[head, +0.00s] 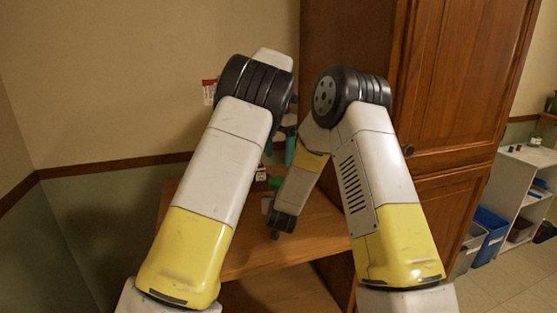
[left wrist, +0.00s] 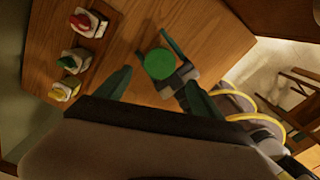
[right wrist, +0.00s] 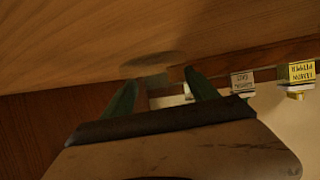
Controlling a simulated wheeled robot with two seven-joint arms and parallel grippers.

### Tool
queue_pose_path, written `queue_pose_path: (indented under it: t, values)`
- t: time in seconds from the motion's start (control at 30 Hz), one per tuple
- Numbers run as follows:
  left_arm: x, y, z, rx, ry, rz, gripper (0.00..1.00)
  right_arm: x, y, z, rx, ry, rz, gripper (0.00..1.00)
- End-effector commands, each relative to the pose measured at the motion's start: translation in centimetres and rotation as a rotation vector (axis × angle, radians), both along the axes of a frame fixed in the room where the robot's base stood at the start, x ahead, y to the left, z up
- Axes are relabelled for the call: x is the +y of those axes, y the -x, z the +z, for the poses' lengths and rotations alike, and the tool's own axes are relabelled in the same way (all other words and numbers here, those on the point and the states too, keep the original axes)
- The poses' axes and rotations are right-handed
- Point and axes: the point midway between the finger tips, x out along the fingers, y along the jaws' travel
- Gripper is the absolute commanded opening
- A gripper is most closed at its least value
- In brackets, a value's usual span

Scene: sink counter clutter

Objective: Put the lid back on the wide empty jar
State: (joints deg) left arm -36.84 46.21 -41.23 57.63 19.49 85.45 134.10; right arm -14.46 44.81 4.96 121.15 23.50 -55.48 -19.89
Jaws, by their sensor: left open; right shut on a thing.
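In the left wrist view a green round lid (left wrist: 160,64) lies between the fingers of my right gripper (left wrist: 155,45). The right wrist view shows part of a pale, see-through jar (right wrist: 155,82) between my right fingertips (right wrist: 157,88); its rest is hidden. My right gripper appears shut on this jar, with the lid above it; I cannot tell whether the lid is fully seated. My left gripper (left wrist: 155,88) is open and empty, its fingers apart, just short of the lid. In the head view its teal fingers (head: 279,149) show between my arms, which hide the jar.
Small spice jars with red (left wrist: 82,22), green (left wrist: 70,62) and yellow (left wrist: 64,90) tops stand in a row along one side of the wooden counter (head: 300,235). A tall wooden cabinet (head: 455,90) rises at the right. Counter around the lid is mostly bare.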

Motion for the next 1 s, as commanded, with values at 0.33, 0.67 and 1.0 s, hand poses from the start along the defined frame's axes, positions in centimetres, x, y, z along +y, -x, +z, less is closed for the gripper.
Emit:
queue_pose_path:
  t: [0.33, 0.67, 1.0]
  values:
    - [0.0, 0.0, -0.7, 0.001, 0.000, 0.001, 0.78, 0.0, 0.0, 0.1, -0.001, 0.000, 0.000, 0.00]
    - [0.0, 0.1, -5.5, 0.003, -0.001, 0.001, 0.78, 0.0, 0.0, 0.1, -0.001, 0.000, 0.000, 0.00]
    - [0.0, 0.0, -8.1, 0.001, -0.001, 0.000, 0.78, 0.0, 0.0, 0.1, -0.001, 0.000, 0.000, 0.00]
